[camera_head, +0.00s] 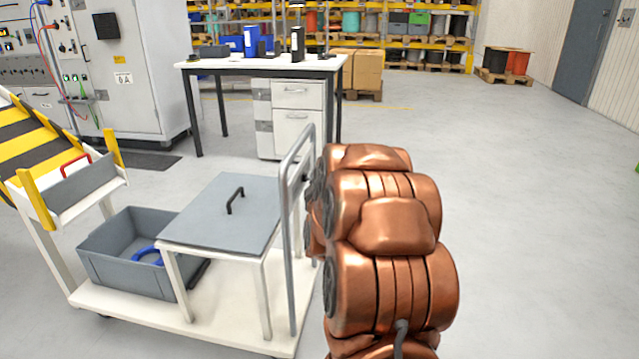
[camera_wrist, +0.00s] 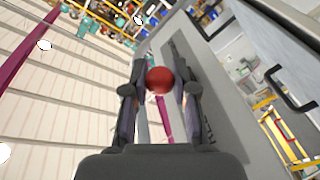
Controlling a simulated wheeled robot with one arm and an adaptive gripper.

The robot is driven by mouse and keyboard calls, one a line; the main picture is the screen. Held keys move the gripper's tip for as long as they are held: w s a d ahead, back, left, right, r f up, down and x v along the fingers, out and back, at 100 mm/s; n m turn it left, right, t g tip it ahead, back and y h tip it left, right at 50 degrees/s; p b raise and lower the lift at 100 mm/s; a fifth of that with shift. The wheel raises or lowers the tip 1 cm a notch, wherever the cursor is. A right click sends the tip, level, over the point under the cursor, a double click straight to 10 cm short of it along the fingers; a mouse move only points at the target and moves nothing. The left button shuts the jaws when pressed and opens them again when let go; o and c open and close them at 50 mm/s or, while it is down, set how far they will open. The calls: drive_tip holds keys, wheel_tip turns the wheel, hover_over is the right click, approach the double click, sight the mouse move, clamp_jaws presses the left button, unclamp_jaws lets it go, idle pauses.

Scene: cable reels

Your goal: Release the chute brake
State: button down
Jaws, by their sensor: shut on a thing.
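In the wrist view my gripper (camera_wrist: 160,76) has its two dark fingers on either side of a red ball knob (camera_wrist: 159,80) and is shut on it. Whether this knob belongs to the chute brake cannot be told, as what it is fixed to is mostly hidden. In the head view my copper-coloured arm hides the gripper and the knob. The chute (camera_head: 40,132), striped yellow and black, slopes down at the left to a grey end plate with a red handle (camera_head: 75,163).
A white cart (camera_head: 225,325) with a grey tote (camera_head: 125,270) and a grey lidded stand (camera_head: 215,225) is left of my arm. A blue ring (camera_head: 147,255) lies in the tote. A workbench (camera_head: 265,62) stands behind. The floor at the right is clear.

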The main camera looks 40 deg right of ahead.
drive_tip(key=c, duration=0.9)
unclamp_jaws()
wheel_tip(320, 180, up, 10)
drive_tip(key=shift+r, duration=0.1)
idle(0.3)
